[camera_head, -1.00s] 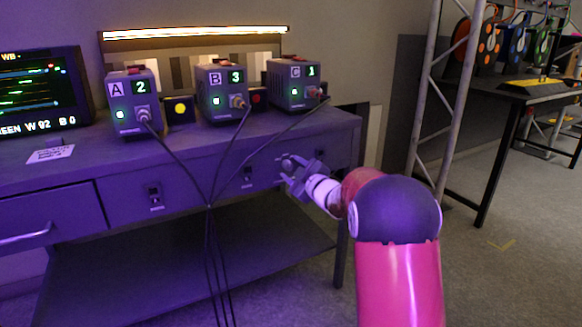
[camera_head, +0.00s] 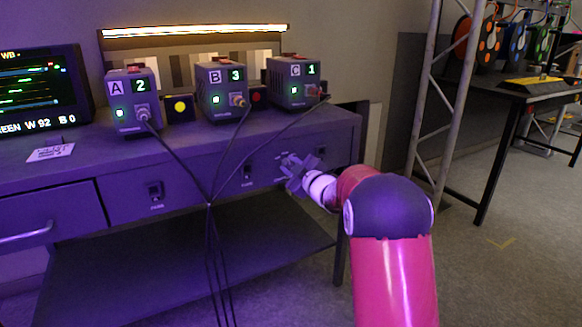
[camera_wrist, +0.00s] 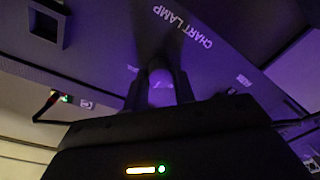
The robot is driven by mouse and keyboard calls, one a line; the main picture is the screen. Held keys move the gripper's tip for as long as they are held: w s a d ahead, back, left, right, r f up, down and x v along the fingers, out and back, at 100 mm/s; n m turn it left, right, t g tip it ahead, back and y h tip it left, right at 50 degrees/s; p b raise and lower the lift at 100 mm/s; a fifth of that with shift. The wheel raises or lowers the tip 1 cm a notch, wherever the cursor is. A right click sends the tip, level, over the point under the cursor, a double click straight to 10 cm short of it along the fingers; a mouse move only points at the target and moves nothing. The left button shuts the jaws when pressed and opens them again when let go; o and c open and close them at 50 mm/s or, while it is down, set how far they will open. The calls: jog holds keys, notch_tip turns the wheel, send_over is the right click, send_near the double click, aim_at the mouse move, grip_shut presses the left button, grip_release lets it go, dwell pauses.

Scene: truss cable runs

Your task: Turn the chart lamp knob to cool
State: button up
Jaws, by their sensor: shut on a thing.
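The chart lamp knob (camera_wrist: 161,88) shows in the wrist view as a pale rounded piece between my two dark fingers, below the "CHART LAMP" lettering on the desk front. My gripper (camera_wrist: 160,92) is shut on it. In the head view my gripper (camera_head: 292,176) is at the right part of the desk's front panel and hides the knob there. The knob's pointer and any warm or cool marks cannot be made out. The chart lamp (camera_head: 195,33) is a lit bar above the desk, glowing warm white.
The desk (camera_head: 330,125) carries three camera boxes A (camera_head: 130,103), B (camera_head: 220,92) and C (camera_head: 293,82), with black cables (camera_head: 209,235) hanging in front, left of my arm. Rocker switches (camera_head: 154,191) sit on the panel. A truss leg (camera_head: 460,90) stands at right.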

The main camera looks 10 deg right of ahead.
jog(key=shift+m, duration=0.4)
jog(key=m+p, duration=0.1)
jog(key=m, duration=0.2)
jog(key=shift+m, duration=0.4)
jog(key=m+p, duration=0.1)
jog(key=m, duration=0.4)
jog(key=shift+t, duration=0.3)
jog(key=shift+m, duration=0.4)
jog(key=o, duration=1)
jog(key=v, duration=0.7)
jog(key=shift+s+b, duration=0.35)
jog(key=shift+b, duration=0.1)
